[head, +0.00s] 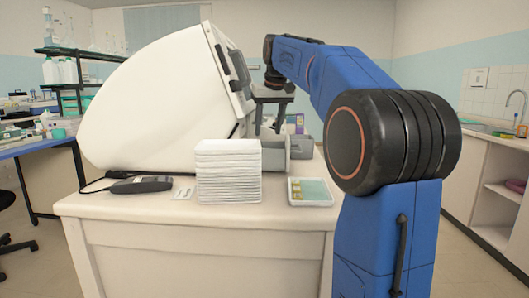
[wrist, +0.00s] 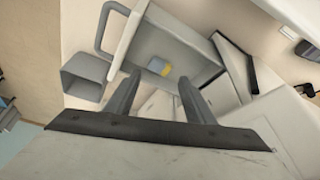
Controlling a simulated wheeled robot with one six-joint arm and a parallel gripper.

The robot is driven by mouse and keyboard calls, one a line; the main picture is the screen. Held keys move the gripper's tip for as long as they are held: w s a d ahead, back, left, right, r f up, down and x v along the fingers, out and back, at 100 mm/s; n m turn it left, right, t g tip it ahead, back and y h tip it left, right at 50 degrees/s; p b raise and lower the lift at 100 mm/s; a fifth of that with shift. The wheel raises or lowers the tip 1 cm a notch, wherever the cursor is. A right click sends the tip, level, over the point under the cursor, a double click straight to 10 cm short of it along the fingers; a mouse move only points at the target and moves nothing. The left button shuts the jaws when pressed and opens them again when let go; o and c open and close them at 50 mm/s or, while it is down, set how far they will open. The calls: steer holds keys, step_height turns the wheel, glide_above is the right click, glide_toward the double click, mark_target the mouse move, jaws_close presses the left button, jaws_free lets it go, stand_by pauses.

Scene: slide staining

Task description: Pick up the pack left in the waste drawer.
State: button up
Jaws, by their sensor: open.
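In the head view the drawer (head: 274,157) sticks out behind the white stack, and the pack is hidden. My gripper (head: 270,119) points down above the drawer area at the side of the big white machine. In the wrist view my gripper (wrist: 157,80) is open and empty. Its two dark fingers appear on either side of the pack's lower edge, with the pack just beyond the tips. I cannot tell the height left between them.
A grey open box (wrist: 84,76) stands beside the drawer's handle (wrist: 102,28). The white machine (head: 160,95) rises close to my gripper. A stack of white slabs (head: 228,172), a shallow tray (head: 310,192) and a dark handheld device (head: 141,184) occupy the counter front.

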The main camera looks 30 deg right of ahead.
steer(key=shift+x, duration=3.65)
steer(key=shift+w, duration=0.15)
steer(key=shift+c, duration=0.4)
steer(key=c, duration=0.7)
